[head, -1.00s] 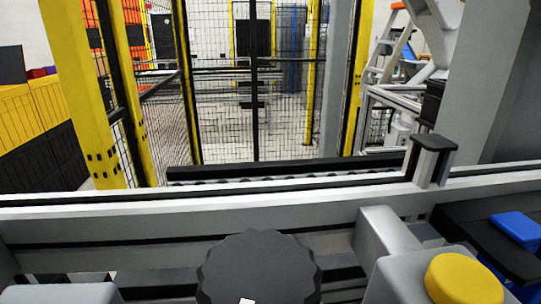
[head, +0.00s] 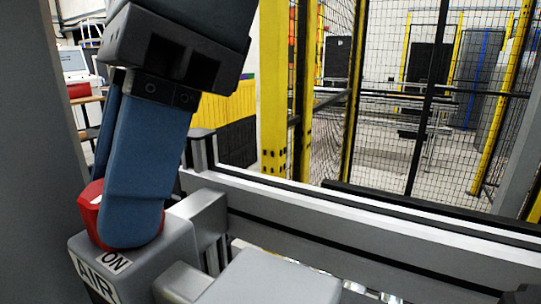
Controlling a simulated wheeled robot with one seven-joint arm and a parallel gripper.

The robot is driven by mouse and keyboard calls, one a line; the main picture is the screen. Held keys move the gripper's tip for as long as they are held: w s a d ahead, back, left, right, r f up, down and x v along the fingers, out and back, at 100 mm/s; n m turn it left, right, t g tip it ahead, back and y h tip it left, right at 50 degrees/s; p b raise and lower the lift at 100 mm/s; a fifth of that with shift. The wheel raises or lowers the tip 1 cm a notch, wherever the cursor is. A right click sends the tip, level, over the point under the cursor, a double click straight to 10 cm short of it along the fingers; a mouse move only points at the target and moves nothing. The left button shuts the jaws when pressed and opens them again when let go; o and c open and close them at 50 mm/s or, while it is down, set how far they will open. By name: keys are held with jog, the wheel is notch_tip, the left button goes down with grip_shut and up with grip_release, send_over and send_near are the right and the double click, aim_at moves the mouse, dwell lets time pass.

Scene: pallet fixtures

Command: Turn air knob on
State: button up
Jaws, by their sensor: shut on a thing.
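The air knob (head: 90,207) is red and sits on top of a grey box (head: 175,249) at the lower left of the head view. The box carries an "AIR" label on its front and an "ON" label on its top near edge. My gripper (head: 118,222) comes down from above with blue fingers. It is shut on the red knob. The near finger hides most of the knob, so its pointer and exact angle cannot be told.
A grey metal rail (head: 370,225) runs behind the box to the right. Another grey box (head: 275,280) stands at the bottom middle. A yellow and black mesh fence (head: 355,100) stands beyond the rail. A grey post (head: 30,150) fills the left edge.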

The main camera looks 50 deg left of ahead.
jog(key=shift+a+n+h, duration=0.15)
jog(key=shift+n+h, duration=0.65)
jog(key=shift+n, duration=1.5)
jog(key=o, duration=1.1)
jog(key=shift+c, duration=0.2)
jog(key=v, duration=0.7)
jog(key=shift+r, duration=0.4)
jog(key=shift+w+a, duration=0.1)
